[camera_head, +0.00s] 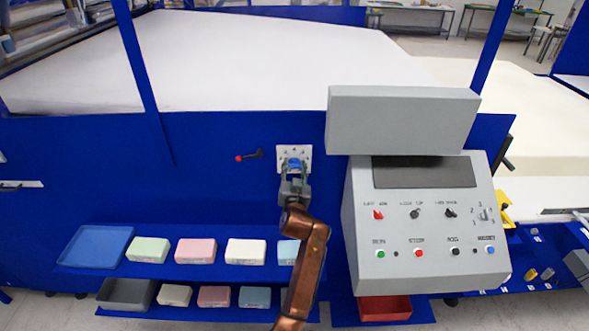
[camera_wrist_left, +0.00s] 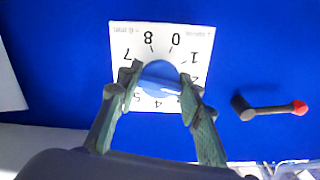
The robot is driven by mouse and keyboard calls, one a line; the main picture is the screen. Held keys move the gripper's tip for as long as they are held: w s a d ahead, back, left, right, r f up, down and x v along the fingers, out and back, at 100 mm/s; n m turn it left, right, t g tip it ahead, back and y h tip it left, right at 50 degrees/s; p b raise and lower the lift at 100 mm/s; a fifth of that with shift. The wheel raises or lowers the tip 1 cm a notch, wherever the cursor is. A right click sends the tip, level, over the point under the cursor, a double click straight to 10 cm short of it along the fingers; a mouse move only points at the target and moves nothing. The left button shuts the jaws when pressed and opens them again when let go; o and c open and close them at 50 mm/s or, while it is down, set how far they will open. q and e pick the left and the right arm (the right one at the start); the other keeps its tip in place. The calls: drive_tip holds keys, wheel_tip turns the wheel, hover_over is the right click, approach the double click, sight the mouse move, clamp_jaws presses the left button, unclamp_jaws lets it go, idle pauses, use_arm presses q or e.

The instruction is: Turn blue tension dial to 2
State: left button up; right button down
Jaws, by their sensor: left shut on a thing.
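The blue tension dial (camera_head: 294,162) sits on a white scale plate (camera_head: 281,151) on the blue machine front, left of the grey control box. My left gripper (camera_head: 294,170) reaches up to it from below and is shut on it. In the left wrist view, the fingers (camera_wrist_left: 160,84) hold the blue dial (camera_wrist_left: 160,70) from both sides. The white plate (camera_wrist_left: 122,38) appears upside down there, with 0, 1, 4, 7 and 8 readable around the dial. The fingers cover other marks, and I cannot tell where the dial points. My right gripper is not in view.
A lever with a red knob (camera_head: 249,155) is left of the dial; it also shows in the left wrist view (camera_wrist_left: 268,109). The grey control panel (camera_head: 425,245) stands close on the right. Below are shelves with coloured foam blocks (camera_head: 196,250) and a blue tray (camera_head: 95,247).

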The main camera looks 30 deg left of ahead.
use_arm(q)
drive_tip(key=shift+f+n, duration=0.1)
drive_tip(key=shift+n, duration=0.2)
drive_tip(key=o, duration=0.8)
drive_tip(key=shift+c, duration=0.2)
drive_tip(key=o, duration=0.4)
drive_tip(key=shift+r, duration=0.6)
wheel_tip(320, 180, up, 9)
drive_tip(key=shift+d+f, duration=0.1)
